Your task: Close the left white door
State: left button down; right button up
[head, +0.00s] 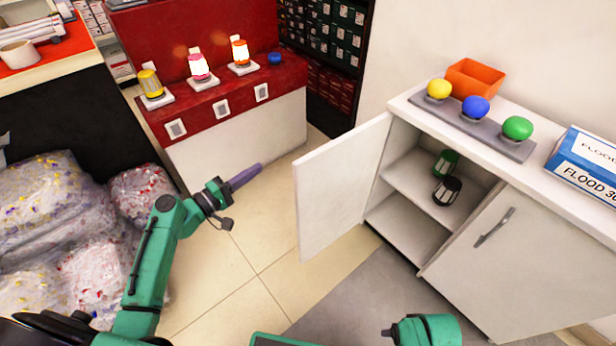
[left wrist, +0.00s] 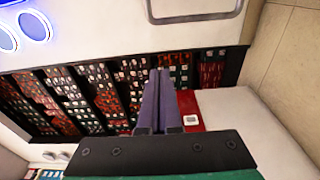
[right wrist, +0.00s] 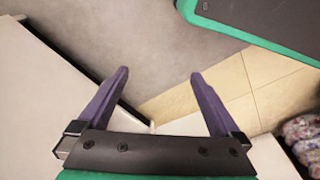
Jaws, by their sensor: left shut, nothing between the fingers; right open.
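The left white door (head: 340,185) of the white cabinet stands wide open, swung out toward the red counter. Its handle is not visible. My left gripper (head: 260,168) is shut and empty, in the air to the left of the door and apart from it. Its closed fingers also show in the left wrist view (left wrist: 159,73). My right gripper (right wrist: 159,73) is open and empty in the right wrist view. White surfaces show beyond its fingers, but I cannot tell which is the door. In the head view only part of my right arm shows at the bottom.
The cabinet's right door (head: 480,265) is shut. Dark and green jars (head: 446,191) stand on the inside shelf. Colored domes, an orange bin (head: 475,77) and a blue box (head: 588,165) sit on top. Filled clear bags (head: 60,220) lie at left. The tiled floor between is clear.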

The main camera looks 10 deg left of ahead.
pick_arm(q)
jog(key=x, duration=1)
jog(key=s+d, duration=0.1)
jog(key=s+d+p, duration=0.1)
jog(key=s, duration=0.1)
jog(key=shift+s+d, duration=0.1)
jog(key=shift+s, duration=0.15)
pick_arm(e)
jog(key=shift+s+d+f, duration=0.2)
jog(key=shift+s+f, duration=0.1)
jog(key=shift+f, duration=0.3)
jog(key=shift+s+d+f, duration=0.2)
jog(key=shift+s+f, duration=0.1)
jog(key=shift+f, duration=0.25)
pick_arm(q)
jog(key=shift+s+d, duration=0.1)
jog(key=shift+d, duration=0.05)
